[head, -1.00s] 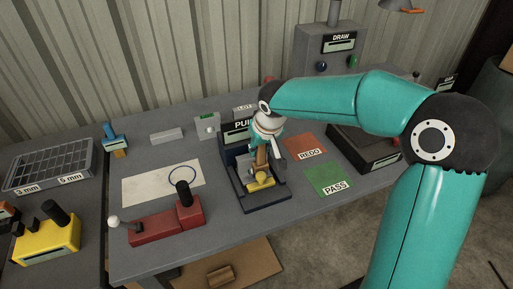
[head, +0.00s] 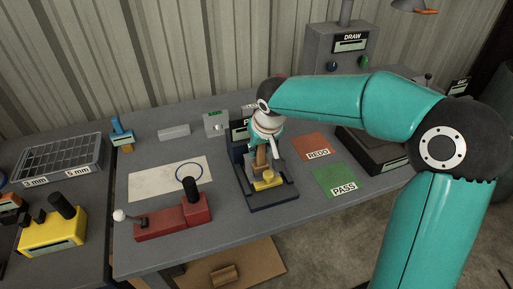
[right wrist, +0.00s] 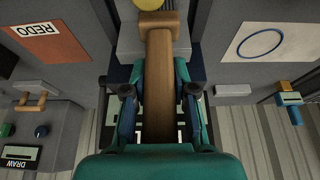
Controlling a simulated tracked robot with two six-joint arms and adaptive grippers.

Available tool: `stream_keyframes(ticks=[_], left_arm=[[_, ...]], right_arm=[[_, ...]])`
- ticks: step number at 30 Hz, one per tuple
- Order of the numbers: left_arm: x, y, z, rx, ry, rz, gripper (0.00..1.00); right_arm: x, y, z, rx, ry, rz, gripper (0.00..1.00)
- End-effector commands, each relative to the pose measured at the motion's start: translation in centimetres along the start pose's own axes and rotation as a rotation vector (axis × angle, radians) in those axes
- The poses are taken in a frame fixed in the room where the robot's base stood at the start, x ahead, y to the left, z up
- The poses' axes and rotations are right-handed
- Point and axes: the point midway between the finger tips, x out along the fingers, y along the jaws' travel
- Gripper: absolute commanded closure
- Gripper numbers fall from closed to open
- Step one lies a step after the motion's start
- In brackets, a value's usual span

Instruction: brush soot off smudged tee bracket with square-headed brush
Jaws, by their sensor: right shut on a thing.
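My right gripper (head: 264,143) reaches down over the dark fixture (head: 272,200) and is shut on the brush's brown handle (right wrist: 161,90). In the right wrist view the handle runs between the fingers to a wider, squared wooden head (right wrist: 157,20). The yellow tee bracket (head: 268,182) lies in the fixture directly below the brush; part of it shows in the right wrist view (right wrist: 150,4). The brush head is at or just above the bracket; I cannot tell whether they touch. Bristles and soot cannot be made out. My left gripper is not in view.
A red lever block (head: 172,222) and a white sheet with a ring (head: 150,187) lie left of the fixture. Orange REDO (head: 312,142) and green PASS (head: 335,185) pads lie right. A signed panel stands behind the fixture. A blue-and-tan item (head: 121,135) stands at back left.

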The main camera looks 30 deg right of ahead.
Motion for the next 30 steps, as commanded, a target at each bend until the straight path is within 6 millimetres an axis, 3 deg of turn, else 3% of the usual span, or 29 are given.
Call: stream_keyframes(ticks=[16,30], left_arm=[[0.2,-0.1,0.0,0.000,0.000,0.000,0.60],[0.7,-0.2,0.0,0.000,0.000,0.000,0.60]], right_arm=[[0.1,2.3,0.0,0.000,0.001,0.000,1.00],[0.2,0.8,0.1,-0.002,0.000,0.000,1.00]])
